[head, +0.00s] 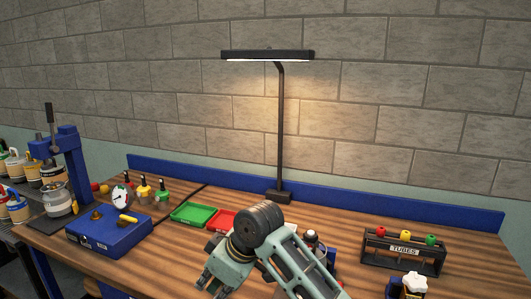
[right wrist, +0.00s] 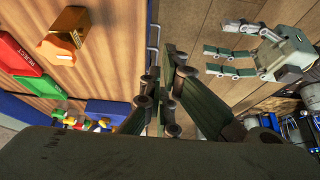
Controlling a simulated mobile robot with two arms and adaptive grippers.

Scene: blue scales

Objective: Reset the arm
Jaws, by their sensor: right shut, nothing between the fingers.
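My right arm comes in from the lower right in the head view and bends at a dark round joint. Its pale green right gripper (head: 218,280) hangs low over the front of the wooden bench (head: 170,262). In the right wrist view the dark green fingers of the right gripper (right wrist: 166,95) are together with nothing between them. My left gripper (right wrist: 228,58) shows at the upper right of that view, with its fingers apart and empty. It is clear of the bench there. I do not see the left gripper in the head view.
A blue box (head: 108,234) with a dial sits at the left of the bench. A green tray (head: 193,214) and a red tray (head: 222,220) lie behind my right arm. A lamp (head: 281,130) stands at the back. A tube rack (head: 402,250) stands at the right.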

